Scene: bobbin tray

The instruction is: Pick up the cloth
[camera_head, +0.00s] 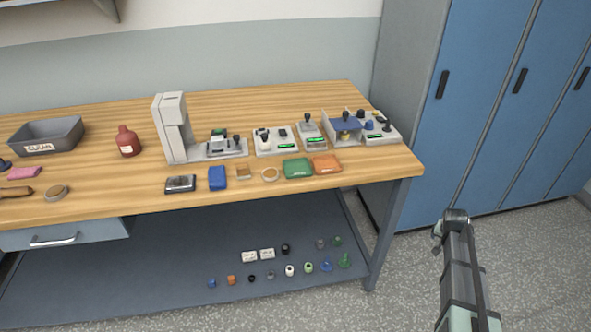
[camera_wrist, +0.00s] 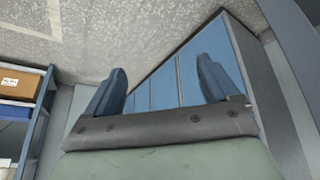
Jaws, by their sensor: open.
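No item is plainly a cloth at this size. Small flat pieces lie on the wooden workbench: a pink one (camera_head: 25,173) at the far left, a blue one (camera_head: 217,178) near the front middle, and green (camera_head: 298,168) and orange (camera_head: 326,164) ones side by side toward the right. I cannot tell which of them is the cloth. My gripper (camera_head: 455,216) is off the bench's right end, over the floor, far from all of them. In the wrist view its two blue fingers (camera_wrist: 160,82) stand wide apart with nothing between them.
The workbench (camera_head: 280,103) carries a grey bin (camera_head: 47,136), a red bottle (camera_head: 128,141), a tall grey device (camera_head: 174,127) and several small fixtures along the back. Small parts lie on the lower shelf (camera_head: 150,275). Blue lockers (camera_head: 490,100) stand right. A shelf rack (camera_wrist: 45,110) shows in the wrist view.

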